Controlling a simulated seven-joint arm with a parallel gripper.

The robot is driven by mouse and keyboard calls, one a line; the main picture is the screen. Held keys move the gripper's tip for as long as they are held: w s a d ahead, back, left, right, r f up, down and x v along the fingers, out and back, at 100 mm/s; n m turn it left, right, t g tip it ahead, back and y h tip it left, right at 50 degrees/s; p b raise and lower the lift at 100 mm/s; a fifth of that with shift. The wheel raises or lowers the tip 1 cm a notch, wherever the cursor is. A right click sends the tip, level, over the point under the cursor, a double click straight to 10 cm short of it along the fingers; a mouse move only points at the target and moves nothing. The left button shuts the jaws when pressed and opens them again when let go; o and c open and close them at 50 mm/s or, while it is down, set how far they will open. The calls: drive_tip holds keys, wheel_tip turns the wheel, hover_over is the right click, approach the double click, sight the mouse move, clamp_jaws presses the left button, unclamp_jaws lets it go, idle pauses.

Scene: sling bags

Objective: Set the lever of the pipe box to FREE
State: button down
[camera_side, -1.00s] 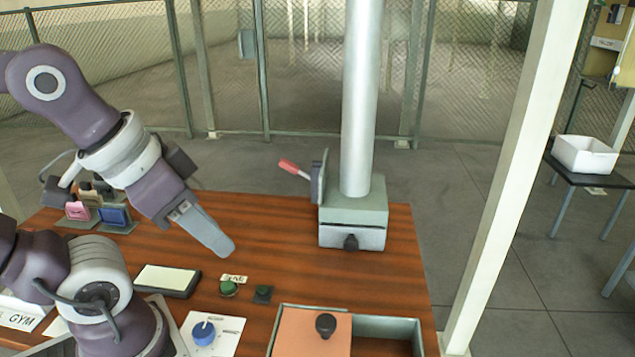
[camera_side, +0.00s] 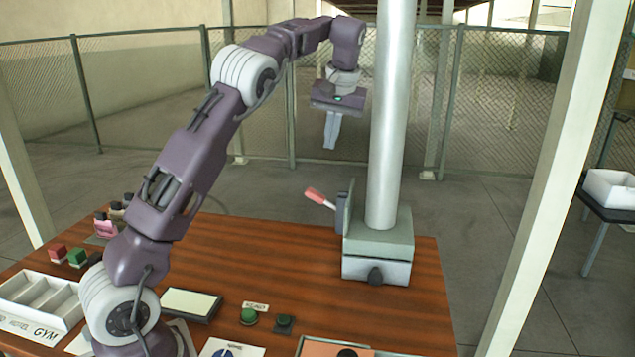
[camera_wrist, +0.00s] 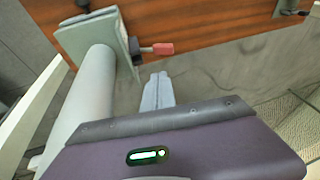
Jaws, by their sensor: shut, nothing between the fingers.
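The pipe box (camera_side: 379,241) is a grey-green box with a tall pale pipe (camera_side: 391,120) rising from it, at the back right of the wooden table. Its lever (camera_side: 319,197) has a red handle and sticks out to the left of an upright plate (camera_side: 343,206), slanting up and away from the plate. In the wrist view the red lever handle (camera_wrist: 163,48) lies just beyond my fingertips, beside the plate. My gripper (camera_side: 330,147) points down, shut and empty, above and apart from the lever, left of the pipe. No FREE marking is readable.
A green button (camera_side: 249,316), a small dark block (camera_side: 284,323) and a pale pad (camera_side: 190,304) are near the table's front. A white tray marked GYM (camera_side: 42,305) is at the left. The table (camera_side: 330,280) is clear in front of the lever.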

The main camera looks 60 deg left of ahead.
approach(315, 192)
drive_tip(key=x, duration=0.5)
drive_tip(key=shift+w, duration=0.3)
drive_tip(key=shift+s+a+f, duration=0.15)
drive_tip(key=shift+s+f, duration=0.05)
drive_tip(key=shift+f, duration=0.35)
